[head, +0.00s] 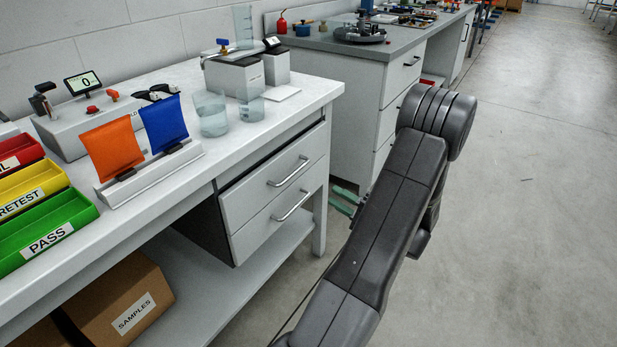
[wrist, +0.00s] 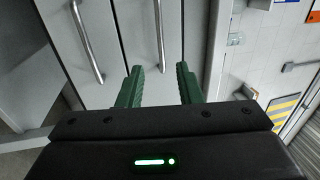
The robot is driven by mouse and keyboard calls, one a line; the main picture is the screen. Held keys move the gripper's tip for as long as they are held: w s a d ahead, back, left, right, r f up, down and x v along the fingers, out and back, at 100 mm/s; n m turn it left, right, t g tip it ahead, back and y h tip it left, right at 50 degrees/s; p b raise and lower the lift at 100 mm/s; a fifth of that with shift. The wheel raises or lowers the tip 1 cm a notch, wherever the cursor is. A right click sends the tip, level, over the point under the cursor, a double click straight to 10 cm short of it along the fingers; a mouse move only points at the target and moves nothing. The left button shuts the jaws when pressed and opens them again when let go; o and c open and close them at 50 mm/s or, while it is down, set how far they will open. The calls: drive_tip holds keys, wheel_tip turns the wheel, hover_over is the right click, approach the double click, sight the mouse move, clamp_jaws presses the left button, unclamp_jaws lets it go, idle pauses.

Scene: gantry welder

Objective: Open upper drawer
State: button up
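The upper drawer (head: 250,196) is under the near white bench and looks shut, with a bar handle (head: 288,172) on its front. The lower drawer (head: 255,237) below it has its own handle (head: 292,206) and also looks shut. My gripper (head: 345,201) is to the right of the drawers, partly hidden behind my arm. In the wrist view my two green fingers (wrist: 160,78) stand apart with nothing between them. The view is turned sideways; the upper handle (wrist: 159,35) lies ahead, roughly in line with the gap, and the lower handle (wrist: 86,42) is to its left.
The white benchtop (head: 300,98) carries beakers (head: 211,114), coloured trays (head: 45,232) and orange and blue flags. A bench leg (head: 320,222) stands right of the drawers. A samples box (head: 120,300) is on the lower shelf. Another drawer bench (head: 350,100) is behind. Floor at right is clear.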

drive_tip(key=b+x, duration=0.1)
drive_tip(key=x, duration=1.2)
drive_tip(key=shift+r, duration=0.1)
clamp_jaws()
